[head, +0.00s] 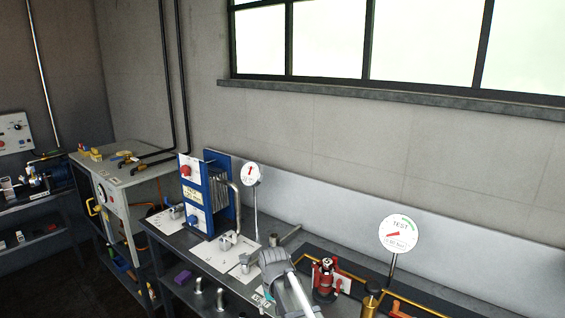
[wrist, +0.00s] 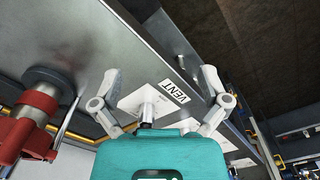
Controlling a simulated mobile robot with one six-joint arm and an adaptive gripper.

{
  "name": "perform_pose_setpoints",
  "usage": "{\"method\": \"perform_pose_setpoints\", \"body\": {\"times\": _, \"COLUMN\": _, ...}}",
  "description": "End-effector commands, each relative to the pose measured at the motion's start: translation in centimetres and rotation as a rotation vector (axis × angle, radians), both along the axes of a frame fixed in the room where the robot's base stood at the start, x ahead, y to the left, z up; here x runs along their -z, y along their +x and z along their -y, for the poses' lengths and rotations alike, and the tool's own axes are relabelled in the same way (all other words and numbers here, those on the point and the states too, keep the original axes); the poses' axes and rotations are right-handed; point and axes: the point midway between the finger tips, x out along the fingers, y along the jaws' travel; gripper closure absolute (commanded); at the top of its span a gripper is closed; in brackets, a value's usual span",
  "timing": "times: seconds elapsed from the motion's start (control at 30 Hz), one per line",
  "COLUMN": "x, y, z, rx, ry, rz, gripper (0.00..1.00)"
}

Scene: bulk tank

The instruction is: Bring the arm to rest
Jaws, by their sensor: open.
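My gripper (wrist: 160,74) shows in the wrist view with its two grey fingers spread wide apart and nothing held between them. Below and between the fingers is a white plate (wrist: 133,101) with a small metal valve stem (wrist: 147,116) and a label reading VENT (wrist: 183,91). I cannot tell whether a finger touches anything there. In the head view my arm's pale links reach over the bench at the bottom centre, and they hide most of the gripper.
A red valve (head: 325,279) stands right of my arm, also near the left edge of the wrist view (wrist: 38,110). A TEST gauge (head: 398,233) and a smaller gauge (head: 252,175) rise from the bench. A blue plate unit (head: 208,195) stands left.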

Motion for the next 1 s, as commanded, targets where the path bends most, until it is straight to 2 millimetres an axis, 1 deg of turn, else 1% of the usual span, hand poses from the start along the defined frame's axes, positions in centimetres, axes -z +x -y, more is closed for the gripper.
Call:
{"method": "perform_pose_setpoints", "body": {"times": 0.03, "x": 0.0, "y": -0.3, "z": 0.6, "rx": 0.006, "ry": 0.000, "rz": 0.000, "gripper": 0.05}}
{"method": "perform_pose_setpoints", "body": {"times": 0.27, "x": 0.0, "y": -1.2, "z": 2.9, "rx": 0.033, "ry": 0.000, "rz": 0.000, "gripper": 0.05}}
{"method": "perform_pose_setpoints", "body": {"times": 0.47, "x": 0.0, "y": -2.8, "z": 6.0, "rx": 0.068, "ry": 0.000, "rz": 0.000, "gripper": 0.05}}
{"method": "perform_pose_setpoints", "body": {"times": 0.57, "x": 0.0, "y": -3.9, "z": 7.9, "rx": 0.092, "ry": -0.001, "rz": 0.000, "gripper": 0.05}}
{"method": "perform_pose_setpoints", "body": {"times": 0.67, "x": 0.0, "y": -5.5, "z": 10.4, "rx": 0.123, "ry": -0.001, "rz": 0.000, "gripper": 0.05}}
{"method": "perform_pose_setpoints", "body": {"times": 0.8, "x": 0.0, "y": -8.4, "z": 14.4, "rx": 0.179, "ry": 0.000, "rz": 0.000, "gripper": 0.05}}
{"method": "perform_pose_setpoints", "body": {"times": 0.9, "x": 0.0, "y": -10.2, "z": 16.6, "rx": 0.213, "ry": 0.000, "rz": 0.000, "gripper": 0.05}}
{"method": "perform_pose_setpoints", "body": {"times": 1.0, "x": 0.0, "y": -11.5, "z": 18.2, "rx": 0.241, "ry": 0.000, "rz": 0.000, "gripper": 0.05}}
